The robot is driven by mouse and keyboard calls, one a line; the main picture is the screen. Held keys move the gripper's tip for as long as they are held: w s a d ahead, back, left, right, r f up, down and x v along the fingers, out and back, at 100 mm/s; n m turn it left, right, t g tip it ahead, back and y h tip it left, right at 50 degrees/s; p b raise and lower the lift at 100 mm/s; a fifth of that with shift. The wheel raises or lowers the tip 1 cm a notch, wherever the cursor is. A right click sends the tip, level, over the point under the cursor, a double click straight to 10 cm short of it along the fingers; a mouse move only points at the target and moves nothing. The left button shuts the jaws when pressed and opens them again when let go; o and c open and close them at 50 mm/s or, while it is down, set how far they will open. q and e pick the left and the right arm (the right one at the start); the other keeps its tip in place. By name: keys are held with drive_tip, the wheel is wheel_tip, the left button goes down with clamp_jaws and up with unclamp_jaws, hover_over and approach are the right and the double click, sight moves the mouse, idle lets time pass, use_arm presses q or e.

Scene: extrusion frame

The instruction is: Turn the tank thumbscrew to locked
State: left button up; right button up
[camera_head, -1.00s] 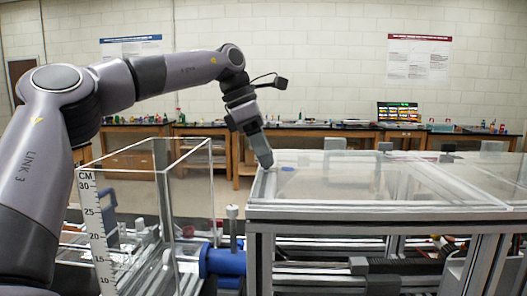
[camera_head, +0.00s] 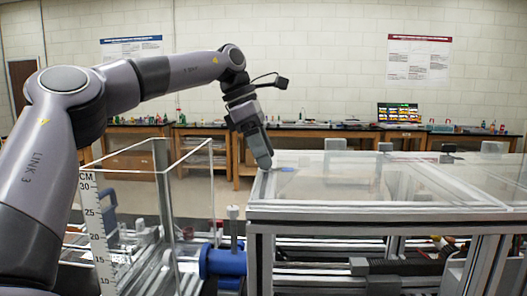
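A clear tank (camera_head: 190,156) with a centimetre scale (camera_head: 95,228) stands left of the frame. A blue cylindrical fitting (camera_head: 224,262) with a grey upright stem (camera_head: 233,212) sits between tank and frame. I cannot tell which part is the thumbscrew. My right gripper is out of view.
The frame's top has clear panels and metal rails. Dark and grey blocks (camera_head: 447,150) stand along its far edge. Wooden benches (camera_head: 300,130) with bottles line the back wall. A blue handle (camera_head: 108,204) shows behind the tank's scale. Air above the frame is free.

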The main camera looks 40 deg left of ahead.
use_arm(q)
drive_tip(key=v, duration=0.7)
idle(0.3)
idle(0.6)
